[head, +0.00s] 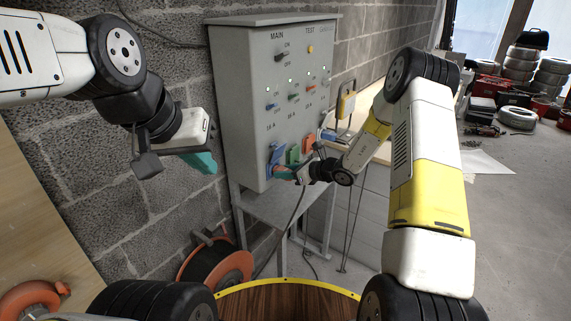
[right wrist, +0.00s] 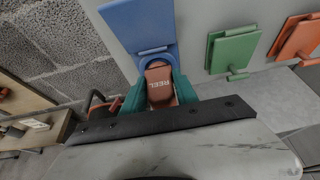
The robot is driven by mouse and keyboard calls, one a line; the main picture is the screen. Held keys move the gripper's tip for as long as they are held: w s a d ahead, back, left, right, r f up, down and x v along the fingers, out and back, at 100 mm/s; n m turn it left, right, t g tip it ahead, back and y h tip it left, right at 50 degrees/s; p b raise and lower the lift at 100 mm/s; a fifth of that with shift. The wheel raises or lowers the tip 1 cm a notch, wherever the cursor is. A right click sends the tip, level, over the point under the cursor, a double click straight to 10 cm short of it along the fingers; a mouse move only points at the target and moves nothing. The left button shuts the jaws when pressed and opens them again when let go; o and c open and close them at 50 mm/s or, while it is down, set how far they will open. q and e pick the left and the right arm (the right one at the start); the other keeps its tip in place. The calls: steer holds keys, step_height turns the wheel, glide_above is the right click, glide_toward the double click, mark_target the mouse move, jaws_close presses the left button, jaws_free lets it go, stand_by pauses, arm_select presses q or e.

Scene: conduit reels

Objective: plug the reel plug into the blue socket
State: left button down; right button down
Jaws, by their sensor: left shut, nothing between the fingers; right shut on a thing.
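The reel plug (right wrist: 159,85) is reddish-brown and marked REEL. My right gripper (right wrist: 158,97) is shut on it with teal fingers on both sides; in the head view this gripper (head: 284,173) is at the cabinet's lower front. The blue socket (right wrist: 157,56) has its blue lid (right wrist: 139,24) raised; the lid also shows in the head view (head: 275,155). The plug's front end meets or overlaps the blue ring, lined up with it. How deep it sits cannot be seen. My left gripper (head: 202,162) is shut and empty, left of the cabinet.
The grey cabinet (head: 236,100) carries switches above the sockets. A green socket cover (right wrist: 233,48) and an orange one (right wrist: 296,38) are to the right. The cable reel (head: 215,265) stands on the floor below. A dark cable (head: 292,220) hangs under my right gripper.

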steer(key=shift+w+a, duration=0.25)
steer(key=shift+a, duration=0.1)
steer(key=c, duration=0.9)
jaws_free()
steer(key=shift+o, duration=0.2)
steer(key=shift+d, duration=0.1)
steer(key=v, duration=0.7)
steer(key=shift+s+d, duration=0.2)
steer(key=shift+d, duration=0.05)
steer(key=shift+r, duration=0.1)
